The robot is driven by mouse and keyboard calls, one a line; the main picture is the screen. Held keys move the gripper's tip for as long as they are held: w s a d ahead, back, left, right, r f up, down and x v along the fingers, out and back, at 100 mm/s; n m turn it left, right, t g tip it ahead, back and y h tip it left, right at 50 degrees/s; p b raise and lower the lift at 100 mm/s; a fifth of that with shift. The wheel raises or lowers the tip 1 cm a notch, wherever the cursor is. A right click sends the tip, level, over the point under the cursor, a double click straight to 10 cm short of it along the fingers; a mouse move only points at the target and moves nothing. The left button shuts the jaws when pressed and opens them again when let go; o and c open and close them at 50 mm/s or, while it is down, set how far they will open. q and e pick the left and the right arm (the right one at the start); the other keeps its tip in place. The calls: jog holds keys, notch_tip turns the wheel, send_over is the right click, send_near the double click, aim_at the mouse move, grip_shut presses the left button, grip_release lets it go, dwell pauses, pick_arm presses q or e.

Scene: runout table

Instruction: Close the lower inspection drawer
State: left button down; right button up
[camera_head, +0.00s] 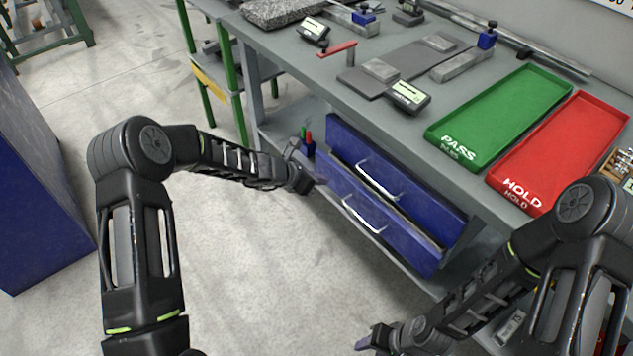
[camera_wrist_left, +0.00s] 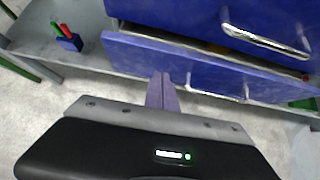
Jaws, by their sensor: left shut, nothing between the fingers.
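The lower inspection drawer (camera_head: 408,241) has a blue front with a silver handle (camera_head: 364,214). It stands out from the bench, with a dark gap showing behind its top edge; its front also shows in the left wrist view (camera_wrist_left: 205,74). My left gripper (camera_head: 318,182) is shut and empty at the left part of this front. In the left wrist view its fingers (camera_wrist_left: 161,92) overlap the front's lower edge; I cannot tell whether they touch it. My right gripper (camera_head: 366,341) is low in the head view, away from the drawers, its jaws unclear.
The upper blue drawer (camera_head: 342,142) sits directly above. A small blue holder with red and green items (camera_wrist_left: 69,42) stands on the shelf to the left. The bench top (camera_head: 300,62) carries gauges, a green PASS tray (camera_head: 505,112) and a red HOLD tray (camera_head: 567,150). Floor before the drawers is clear.

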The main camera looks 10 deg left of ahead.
pick_arm(q)
jog(key=v, duration=1)
jog(key=shift+s+a, duration=0.15)
jog(key=shift+s, duration=0.05)
